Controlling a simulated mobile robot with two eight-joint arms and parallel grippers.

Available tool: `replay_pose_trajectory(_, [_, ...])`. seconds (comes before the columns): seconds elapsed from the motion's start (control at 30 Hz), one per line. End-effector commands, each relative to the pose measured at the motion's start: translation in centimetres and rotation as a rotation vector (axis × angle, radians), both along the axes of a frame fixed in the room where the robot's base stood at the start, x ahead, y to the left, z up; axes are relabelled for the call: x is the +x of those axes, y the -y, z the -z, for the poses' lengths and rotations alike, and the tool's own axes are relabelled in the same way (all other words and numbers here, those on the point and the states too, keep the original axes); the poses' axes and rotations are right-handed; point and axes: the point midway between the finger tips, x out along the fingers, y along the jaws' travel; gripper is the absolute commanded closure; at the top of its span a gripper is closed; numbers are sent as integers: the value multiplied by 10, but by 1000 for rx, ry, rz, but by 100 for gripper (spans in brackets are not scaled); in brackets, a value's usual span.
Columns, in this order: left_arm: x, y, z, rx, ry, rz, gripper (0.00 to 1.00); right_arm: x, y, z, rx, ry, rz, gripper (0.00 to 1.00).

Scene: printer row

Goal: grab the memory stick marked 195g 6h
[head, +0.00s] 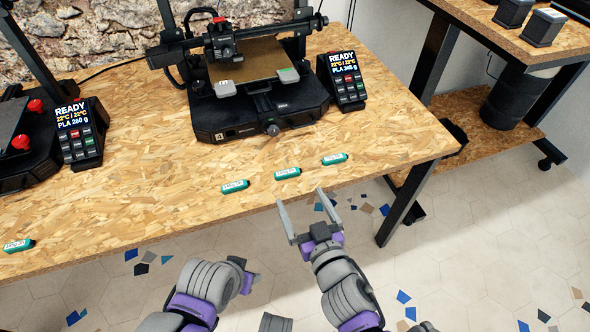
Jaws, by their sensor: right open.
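Several green memory sticks with white labels lie on the wooden bench: one at the far left front edge (18,246), one left of centre (235,186), one in the middle (287,173) and one to the right (334,159). Their label print is too small to read surely, so I cannot tell which says 195g 6h. My right gripper (308,201) is open and empty, its two grey fingers apart by the bench's front edge, just below the middle stick in the picture. My left arm shows at the bottom; I cannot make out its fingers.
A black 3D printer (256,110) stands behind the sticks, with a READY control box (343,82) at its right. Another control box (81,133) stands at the left beside a second printer. The bench (150,195) is clear between the far left stick and the others.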

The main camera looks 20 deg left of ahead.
Motion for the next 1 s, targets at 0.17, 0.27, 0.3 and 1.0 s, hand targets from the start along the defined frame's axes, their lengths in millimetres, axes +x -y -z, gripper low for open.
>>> replay_pose_trajectory(0.17, [0, 0, -2, 0, 0, 0, 50, 21, -14, 3, 1, -1, 0, 0])
replay_pose_trajectory(0.27, [-1, 0, -3, 0, 1, 0, 50, 31, -21, 5, 2, -1, 0, 0])
replay_pose_trajectory(0.3, [-1, 0, -4, 0, 1, 0, 50, 35, -23, 5, 2, -1, 0, 0])
replay_pose_trajectory(1.0, [-2, 0, -14, 0, 3, 0, 50, 83, -58, 12, 1, -1, 0, 0])
